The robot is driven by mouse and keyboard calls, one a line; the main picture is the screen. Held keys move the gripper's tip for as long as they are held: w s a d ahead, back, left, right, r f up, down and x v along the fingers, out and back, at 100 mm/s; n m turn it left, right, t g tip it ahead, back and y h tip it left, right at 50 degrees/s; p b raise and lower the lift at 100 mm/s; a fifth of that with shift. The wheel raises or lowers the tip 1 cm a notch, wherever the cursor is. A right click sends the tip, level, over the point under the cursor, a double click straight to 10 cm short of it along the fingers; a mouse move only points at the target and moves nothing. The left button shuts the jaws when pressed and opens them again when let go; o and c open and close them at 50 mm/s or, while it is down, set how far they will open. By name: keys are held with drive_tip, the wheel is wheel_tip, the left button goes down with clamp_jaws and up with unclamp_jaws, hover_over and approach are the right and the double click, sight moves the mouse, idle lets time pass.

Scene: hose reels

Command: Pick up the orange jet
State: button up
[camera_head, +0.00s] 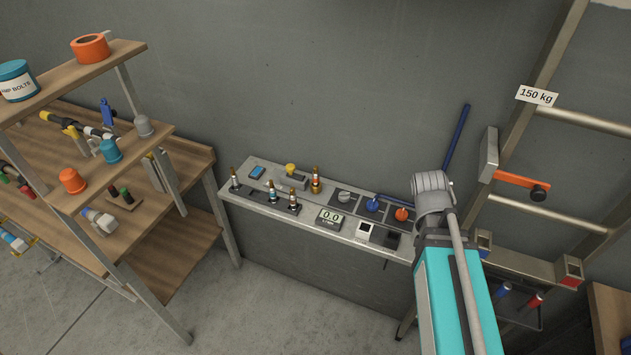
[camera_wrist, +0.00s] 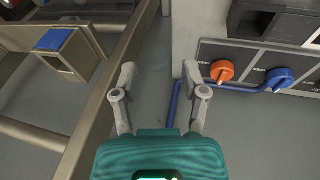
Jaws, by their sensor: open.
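Several small brass-tipped jets stand on the narrow wall bench in the head view. One with an orange band (camera_head: 316,181) stands upright at the back of the bench. Others stand in a dark rack at the front left, including one with a blue band (camera_head: 271,188) and one that looks orange or pale (camera_head: 293,196); its band is too small to tell. My gripper (camera_wrist: 159,80) is open and empty in the wrist view, over the gap beside the bench's end. My arm hides the gripper in the head view. No jet shows in the wrist view.
The orange knob (camera_wrist: 222,71) also shows near my right finger. A blue pipe (camera_head: 456,140) rises by the wall. A metal ladder-like frame (camera_head: 580,122) stands right, wooden shelves (camera_head: 95,68) left.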

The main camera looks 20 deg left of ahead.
drive_tip(key=w+a+t+h+b, duration=0.1)
drive_tip(key=w+a+t+b, duration=0.15)
drive_tip(key=a, duration=0.65)
drive_tip(key=t+y+b, duration=0.3)
drive_tip(key=t+b, duration=0.1)
drive_tip(key=t, duration=0.5)
approach(314, 171)
drive_tip(key=v, duration=0.3)
drive_tip(key=shift+w+a+r, duration=0.15)
drive_tip(key=shift+r, duration=0.05)
drive_tip(key=shift+g, duration=0.25)
drive_tip(key=b+x, duration=0.3)
drive_tip(key=x, duration=0.4)
drive_tip(key=shift+w+f, duration=0.2)
drive_tip(key=shift+w, duration=0.1)
drive_tip(key=shift+w+f, duration=0.1)
drive_tip(key=shift+w, duration=0.35)
drive_tip(key=shift+d+b+x, duration=0.15)
drive_tip(key=shift+b+x, duration=0.35)
drive_tip(key=shift+x, duration=0.8)
drive_tip(key=shift+d+b+x, duration=0.1)
drive_tip(key=shift+b+x, duration=0.4)
drive_tip(key=shift+x, duration=0.8)
